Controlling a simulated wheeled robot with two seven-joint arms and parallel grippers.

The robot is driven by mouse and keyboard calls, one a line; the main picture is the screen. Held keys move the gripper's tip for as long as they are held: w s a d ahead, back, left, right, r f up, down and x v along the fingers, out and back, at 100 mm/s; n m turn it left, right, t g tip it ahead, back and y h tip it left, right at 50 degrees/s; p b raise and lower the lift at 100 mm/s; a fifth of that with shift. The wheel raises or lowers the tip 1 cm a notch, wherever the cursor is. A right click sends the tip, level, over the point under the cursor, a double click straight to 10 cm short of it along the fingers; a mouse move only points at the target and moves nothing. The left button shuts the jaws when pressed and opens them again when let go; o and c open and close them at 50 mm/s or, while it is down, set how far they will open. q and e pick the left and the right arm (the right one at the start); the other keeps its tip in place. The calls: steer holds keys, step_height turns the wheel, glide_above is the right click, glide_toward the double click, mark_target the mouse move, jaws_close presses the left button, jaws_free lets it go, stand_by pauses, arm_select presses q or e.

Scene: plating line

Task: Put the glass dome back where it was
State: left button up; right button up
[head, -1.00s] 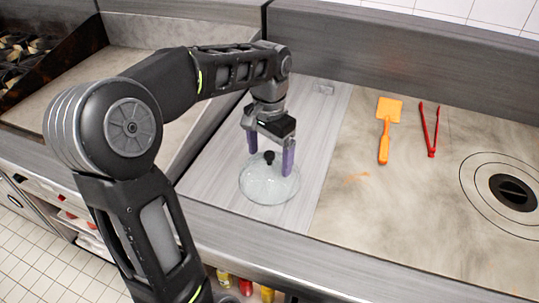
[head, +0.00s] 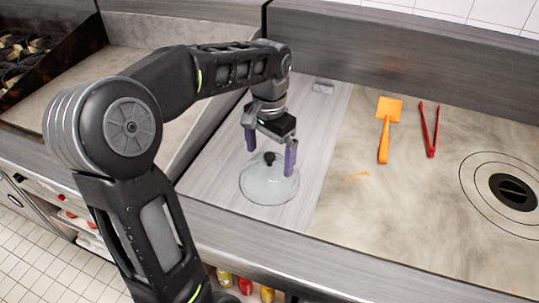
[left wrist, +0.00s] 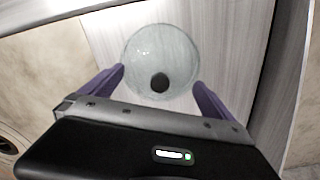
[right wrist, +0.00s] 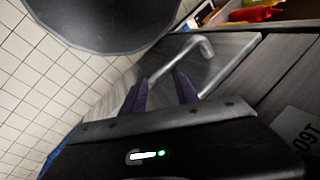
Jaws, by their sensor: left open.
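The glass dome (head: 268,185) is clear and round with a black knob on top. It sits upright on the grey panel left of the griddle. It also shows in the left wrist view (left wrist: 150,50), with its knob toward my gripper. My left gripper (head: 270,158) is open, its purple fingers spread on either side above the knob, not touching it. My right gripper (right wrist: 160,88) shows only in the right wrist view, down by a metal bar handle (right wrist: 185,62); its fingers stand apart with nothing seen between them.
An orange spatula (head: 385,130) and red tongs (head: 430,130) lie on the griddle surface (head: 370,220) to the right. A round burner ring with a dark centre (head: 514,188) is at far right. Bottles (head: 245,287) stand on a shelf below the counter's front edge.

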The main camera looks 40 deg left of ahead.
arm_select(q)
step_height(320, 180, up, 5)
steer(key=shift+f, duration=0.1)
step_height(320, 180, up, 7)
steer(key=p, duration=0.5)
steer(key=shift+f, duration=0.2)
stand_by(0.4)
